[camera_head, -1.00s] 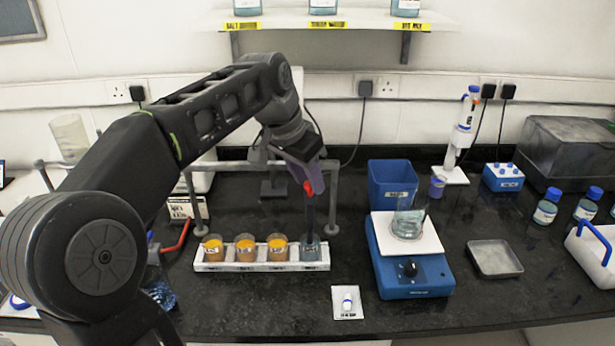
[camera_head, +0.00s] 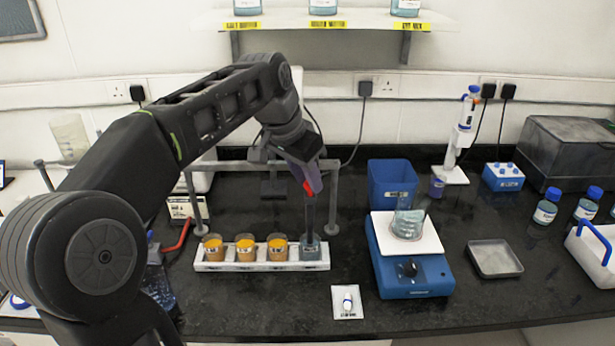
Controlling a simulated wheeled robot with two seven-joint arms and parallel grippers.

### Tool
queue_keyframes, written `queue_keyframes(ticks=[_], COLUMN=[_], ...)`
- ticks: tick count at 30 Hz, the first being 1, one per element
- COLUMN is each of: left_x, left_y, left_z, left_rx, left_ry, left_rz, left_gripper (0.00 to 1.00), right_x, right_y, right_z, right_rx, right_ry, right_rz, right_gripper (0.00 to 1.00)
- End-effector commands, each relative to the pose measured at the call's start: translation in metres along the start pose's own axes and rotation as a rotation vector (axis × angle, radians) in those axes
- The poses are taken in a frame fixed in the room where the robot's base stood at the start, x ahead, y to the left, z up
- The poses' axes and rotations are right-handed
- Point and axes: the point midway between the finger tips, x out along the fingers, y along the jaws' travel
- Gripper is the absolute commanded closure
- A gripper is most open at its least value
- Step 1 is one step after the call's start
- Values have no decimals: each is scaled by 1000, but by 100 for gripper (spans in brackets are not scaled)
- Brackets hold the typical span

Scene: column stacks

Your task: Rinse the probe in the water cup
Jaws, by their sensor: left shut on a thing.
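My left gripper (camera_head: 309,181) is shut on the probe (camera_head: 309,212), a dark rod with a red part near its top. The probe hangs about upright, and its lower end is at the water cup (camera_head: 310,251), the bluish cup at the right end of a white rack (camera_head: 225,266). The lower end appears to be inside the cup, but I cannot tell how deep. Three cups of orange liquid, one of them the nearest cup (camera_head: 278,247), stand in the rack to the left. My right gripper is not in view.
A grey metal frame (camera_head: 335,190) stands behind the rack. A blue stirrer (camera_head: 410,270) with a glass beaker (camera_head: 408,224) stands to the right, with a blue bin (camera_head: 392,183) behind. A small white card (camera_head: 347,312) lies in front.

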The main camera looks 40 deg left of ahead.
Motion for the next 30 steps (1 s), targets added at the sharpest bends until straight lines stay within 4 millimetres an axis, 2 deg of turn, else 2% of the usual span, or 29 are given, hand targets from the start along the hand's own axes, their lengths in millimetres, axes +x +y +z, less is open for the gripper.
queue_keyframes(ticks=[24, 26, 30], left_x=[-1, -4, -27], left_y=[0, 0, 0], left_z=[0, -2, -12], left_rx=[0, 0, 1], left_ry=[1, 1, 2], left_rz=[0, 0, -1], left_gripper=[100, 100, 100], right_x=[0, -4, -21], right_y=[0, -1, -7], right_z=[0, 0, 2], right_rx=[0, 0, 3], right_ry=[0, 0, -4], right_rz=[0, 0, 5], right_gripper=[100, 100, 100])
